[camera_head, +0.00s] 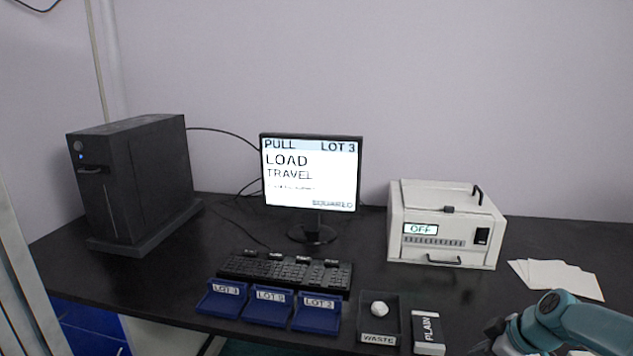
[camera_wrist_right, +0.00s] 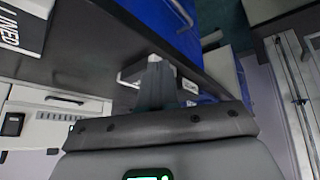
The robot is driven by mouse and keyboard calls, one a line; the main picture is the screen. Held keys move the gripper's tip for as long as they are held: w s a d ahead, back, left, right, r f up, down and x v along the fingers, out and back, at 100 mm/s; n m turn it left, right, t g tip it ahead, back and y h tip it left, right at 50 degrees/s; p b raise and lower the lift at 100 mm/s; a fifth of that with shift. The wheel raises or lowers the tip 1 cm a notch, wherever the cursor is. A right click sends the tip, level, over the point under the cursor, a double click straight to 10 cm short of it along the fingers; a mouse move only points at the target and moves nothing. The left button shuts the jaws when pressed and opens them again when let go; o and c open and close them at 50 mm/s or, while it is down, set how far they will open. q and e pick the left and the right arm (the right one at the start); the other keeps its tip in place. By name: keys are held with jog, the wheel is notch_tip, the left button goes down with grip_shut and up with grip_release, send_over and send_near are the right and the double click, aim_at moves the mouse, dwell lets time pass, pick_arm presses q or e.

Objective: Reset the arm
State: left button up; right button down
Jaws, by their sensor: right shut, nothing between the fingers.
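My right arm (camera_head: 565,320), teal and grey, comes in at the lower right corner in the head view, bent low near the desk's front edge. Its fingertips are cut off or hidden there. In the right wrist view my right gripper (camera_wrist_right: 156,68) is shut, with nothing between the fingers. Beyond it are the dark desk edge and blue surfaces. My left gripper is not in view.
A white machine (camera_head: 440,212) reading OFF, a monitor (camera_head: 310,175) and a black tower (camera_head: 135,185) stand on the desk. Blue lot trays (camera_head: 270,308), a WASTE tray (camera_head: 393,308) holding a white lump, and a PLAIN box (camera_head: 428,335) line the front. White sheets (camera_head: 555,278) lie right.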

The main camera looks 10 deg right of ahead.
jog(key=s+a+f+m+g+b, duration=0.1)
jog(key=a+f, duration=0.3)
jog(key=f, duration=0.2)
jog(key=s+a+f+m+b, duration=0.1)
jog(key=a+f+m, duration=0.15)
jog(key=f, duration=0.45)
jog(key=s+a+f+m+g+b, duration=0.1)
jog(key=s+a+f+m+b, duration=0.1)
jog(key=s+a+f, duration=0.55)
jog(key=s+a+f+m+g+b, duration=0.1)
jog(key=s+a+f+m+g, duration=0.1)
jog(key=s+a+f, duration=0.55)
jog(key=s+a+f+m+g+b, duration=0.1)
jog(key=s+a+f+m+b, duration=0.15)
jog(key=s+a+f, duration=0.45)
jog(key=s+a+p+v, duration=0.1)
jog(key=a+p+v, duration=0.1)
jog(key=p+v, duration=0.9)
jog(key=shift+r+y+p, duration=0.4)
jog(key=shift+r+p, duration=0.15)
jog(key=shift+p, duration=0.25)
